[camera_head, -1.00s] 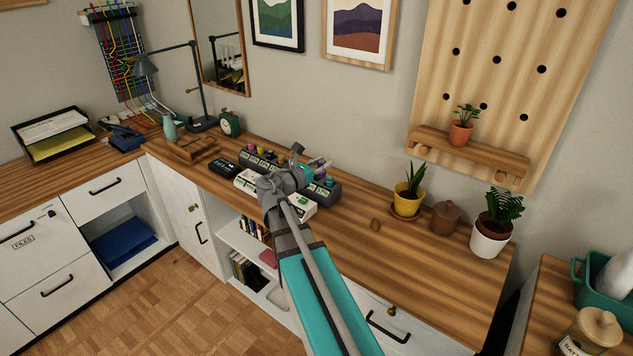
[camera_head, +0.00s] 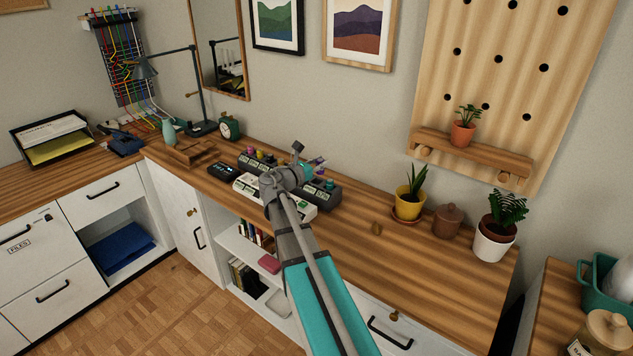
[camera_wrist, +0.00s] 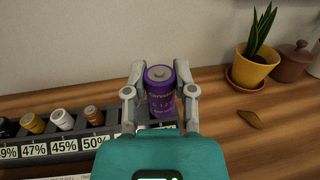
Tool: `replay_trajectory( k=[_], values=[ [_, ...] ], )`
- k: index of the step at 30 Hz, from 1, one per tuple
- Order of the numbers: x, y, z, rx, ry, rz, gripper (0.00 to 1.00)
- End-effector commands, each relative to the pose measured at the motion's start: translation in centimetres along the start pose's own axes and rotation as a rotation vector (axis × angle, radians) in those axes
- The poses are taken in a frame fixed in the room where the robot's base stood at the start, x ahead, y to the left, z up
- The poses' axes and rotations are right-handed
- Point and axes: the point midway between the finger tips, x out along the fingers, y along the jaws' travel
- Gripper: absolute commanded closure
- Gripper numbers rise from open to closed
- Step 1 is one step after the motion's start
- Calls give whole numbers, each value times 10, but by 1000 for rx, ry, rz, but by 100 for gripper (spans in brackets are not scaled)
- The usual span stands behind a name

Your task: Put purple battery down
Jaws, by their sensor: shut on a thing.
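The purple battery (camera_wrist: 161,97) stands upright between the fingers of my gripper (camera_wrist: 160,104) in the wrist view. My gripper is shut on its sides. The battery is at the right end of a dark battery rack (camera_wrist: 95,143) with percentage labels; its lower end is partly hidden, so I cannot tell whether it touches the rack. In the head view my gripper (camera_head: 312,168) is over the rack on the desk, and the battery is mostly hidden there.
A yellow plant pot (camera_wrist: 250,70) on a saucer and a brown lidded jar (camera_wrist: 291,63) stand to the right. A small brown object (camera_wrist: 244,120) lies on the wooden desk (camera_wrist: 285,140). The desk is mostly clear right of the rack.

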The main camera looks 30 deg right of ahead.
Motion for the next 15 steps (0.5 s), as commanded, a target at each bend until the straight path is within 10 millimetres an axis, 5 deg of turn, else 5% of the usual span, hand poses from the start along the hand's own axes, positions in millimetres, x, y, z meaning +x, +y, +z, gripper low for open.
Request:
replay_trajectory(
  k=[5, 15],
  values=[
    [20, 30, -18, 0, 0, 0, 100],
    [34, 48, -51, 0, 0, 1, 100]
  ],
)
